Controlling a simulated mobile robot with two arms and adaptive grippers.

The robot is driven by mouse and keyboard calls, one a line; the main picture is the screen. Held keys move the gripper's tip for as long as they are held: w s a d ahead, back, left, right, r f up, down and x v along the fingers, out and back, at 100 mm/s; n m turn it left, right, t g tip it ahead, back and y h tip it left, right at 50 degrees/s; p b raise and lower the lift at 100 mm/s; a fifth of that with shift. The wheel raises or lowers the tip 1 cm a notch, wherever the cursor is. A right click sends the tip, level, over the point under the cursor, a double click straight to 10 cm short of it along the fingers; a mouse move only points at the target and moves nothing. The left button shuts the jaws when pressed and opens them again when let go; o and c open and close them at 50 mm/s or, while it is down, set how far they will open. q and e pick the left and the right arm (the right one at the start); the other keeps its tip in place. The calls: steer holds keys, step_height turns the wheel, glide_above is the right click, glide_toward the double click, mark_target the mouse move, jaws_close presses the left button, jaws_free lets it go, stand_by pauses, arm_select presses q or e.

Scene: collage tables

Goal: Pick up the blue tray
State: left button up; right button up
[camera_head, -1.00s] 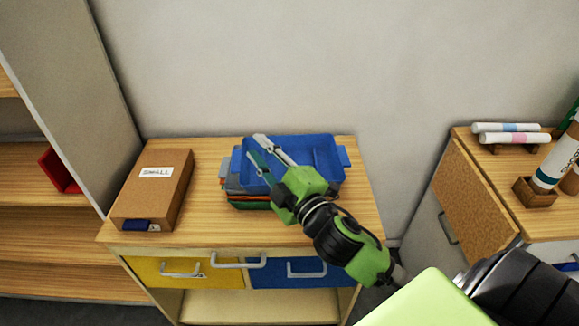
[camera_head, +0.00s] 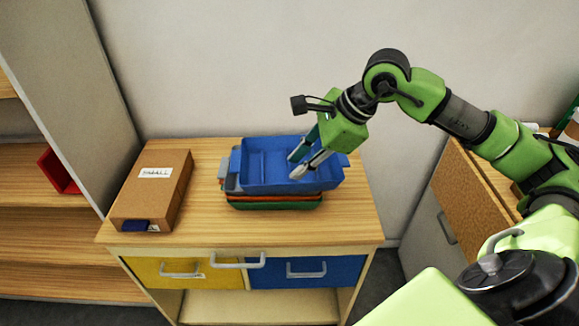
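The blue tray (camera_head: 262,183) lies on top of a stack of trays on the wooden cabinet. It has raised sides, a divider and a tab handle at each end. Orange and green trays (camera_head: 275,203) show below it, with a grey one at the left. My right gripper (camera_head: 295,167) reaches in from the right and points down over the right part of the blue tray. Its two fingers are apart with nothing seen between them. I cannot tell whether the tips touch the tray. My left gripper is not in view.
A brown box labelled SMALL (camera_head: 153,192) lies left of the trays on the cabinet top (camera_head: 225,242). Below are a yellow drawer (camera_head: 150,270) and a blue drawer (camera_head: 335,272). A shelf with a red object (camera_head: 58,172) stands left. A second cabinet (camera_head: 462,190) stands right.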

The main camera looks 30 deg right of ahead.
mark_target(288, 184)
steer(key=shift+h, duration=0.6)
steer(key=w+f+p, duration=0.1)
steer(key=f, duration=0.3)
steer(key=w+f+p, duration=0.2)
steer(key=f, duration=0.1)
steer(key=w+f+p, duration=0.2)
steer(key=f, duration=0.2)
steer(key=shift+w+d+f, duration=0.2)
steer(key=shift+d+f, duration=0.05)
steer(key=shift+f, duration=0.3)
jaws_close()
steer(key=shift+w+r, duration=0.1)
